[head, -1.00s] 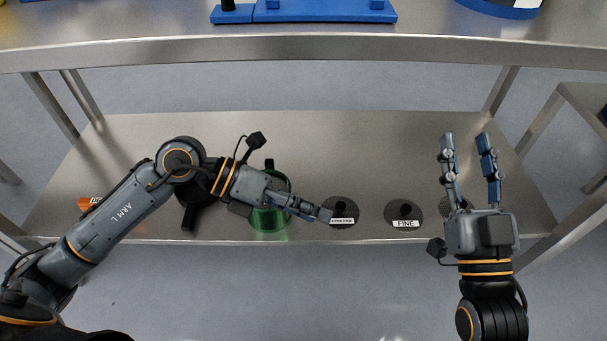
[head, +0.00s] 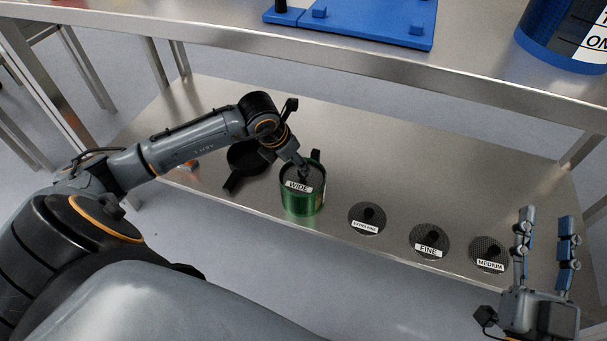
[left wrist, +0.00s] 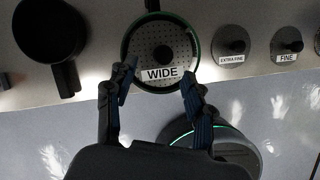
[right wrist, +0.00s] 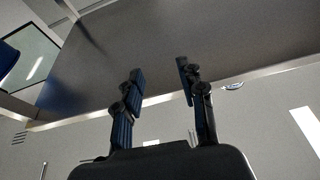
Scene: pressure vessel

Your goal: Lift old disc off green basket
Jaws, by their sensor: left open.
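The green basket (head: 302,203) stands upright on the lower steel shelf. The old disc, a perforated grey disc labelled WIDE (head: 312,178), lies in its top; it also shows in the left wrist view (left wrist: 150,50) with a dark knob at its middle. My left gripper (head: 303,172) is above the basket in the head view. In the left wrist view it (left wrist: 158,82) is open, its fingers apart at the near edge of the disc and the knob beyond the fingertips. My right gripper (head: 544,212) is open and empty at the right, beyond the shelf's front edge.
Discs labelled EXTRA FINE (head: 366,219), FINE (head: 429,241) and MEDIUM (head: 489,254) lie in a row right of the basket. A black handled container (head: 246,160) is left of it. The upper shelf (head: 200,38) overhangs behind and holds blue items.

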